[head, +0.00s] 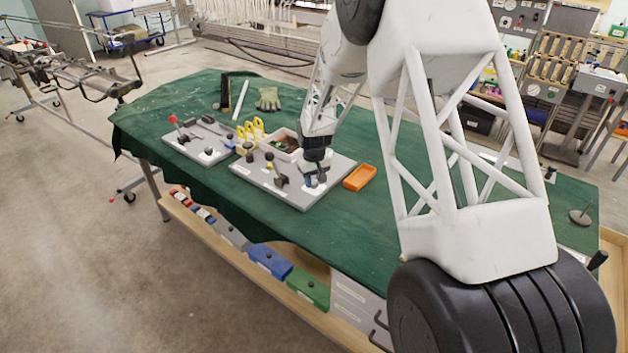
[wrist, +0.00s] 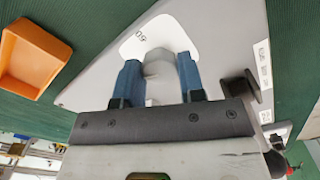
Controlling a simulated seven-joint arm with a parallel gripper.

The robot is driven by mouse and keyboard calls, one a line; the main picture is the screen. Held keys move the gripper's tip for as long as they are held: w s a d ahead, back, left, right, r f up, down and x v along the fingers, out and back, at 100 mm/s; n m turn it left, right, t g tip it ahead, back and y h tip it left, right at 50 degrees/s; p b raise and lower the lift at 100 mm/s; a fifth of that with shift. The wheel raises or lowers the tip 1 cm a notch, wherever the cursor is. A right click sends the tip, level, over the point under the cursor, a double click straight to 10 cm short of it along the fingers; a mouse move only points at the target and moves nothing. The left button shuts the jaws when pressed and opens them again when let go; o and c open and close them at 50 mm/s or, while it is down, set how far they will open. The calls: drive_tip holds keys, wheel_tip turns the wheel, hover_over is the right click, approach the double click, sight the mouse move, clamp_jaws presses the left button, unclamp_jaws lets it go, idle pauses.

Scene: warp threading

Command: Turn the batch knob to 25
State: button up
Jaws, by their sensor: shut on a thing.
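The batch knob (wrist: 158,68) is a pale grey knob on a white dial plate (wrist: 138,46) in the wrist view. My gripper (wrist: 159,62) has its two blue fingers on either side of the knob and is shut on it. A dark printed number shows on the plate beyond the knob, upside down and too small to read surely. The knob's pointer and the other dial marks are hidden or unclear. In the head view my gripper (head: 317,178) is down at the right part of the grey panel (head: 262,178), and the knob is too small to make out.
An orange tray (head: 360,177) lies just right of the panel and also shows in the wrist view (wrist: 30,62). A black control (wrist: 241,87) stands close beside my fingers. Another panel (head: 195,140) with a red-topped lever is further left. Green cloth is clear in front.

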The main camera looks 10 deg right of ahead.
sight(314, 182)
drive_tip(key=shift+n, duration=1.7)
drive_tip(key=o, duration=0.9)
drive_tip(key=shift+r, duration=0.1)
drive_tip(key=shift+r, duration=3.85)
